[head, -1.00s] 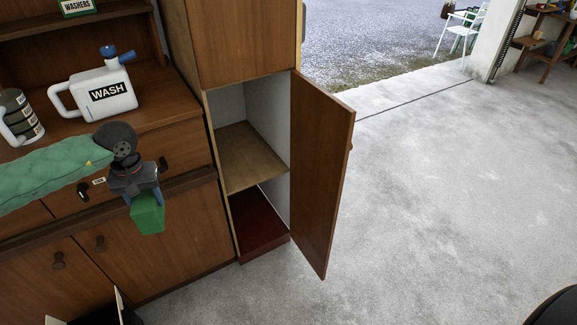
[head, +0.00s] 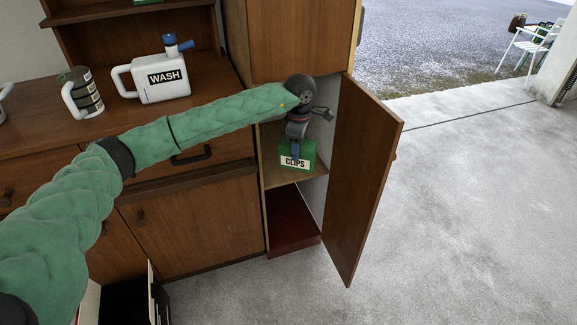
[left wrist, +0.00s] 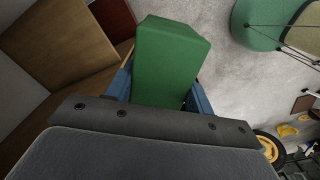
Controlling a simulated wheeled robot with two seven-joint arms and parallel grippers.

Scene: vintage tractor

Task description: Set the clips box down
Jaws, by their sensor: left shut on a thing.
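The green clips box (head: 308,154), with a white "CLIPS" label, is in my left gripper (head: 297,150), which is shut on it. In the head view it appears in front of the wooden middle shelf (head: 277,174) of the open tall cabinet. I cannot tell for sure whether its underside touches the shelf. In the left wrist view the green box (left wrist: 170,60) sits between the blue fingers, with the wooden shelf (left wrist: 65,50) to the left. My right gripper is not in view.
The cabinet door (head: 365,180) stands open to the right of the shelf. A dark red cabinet floor (head: 291,222) lies below. An open black container (head: 125,303) is on the floor.

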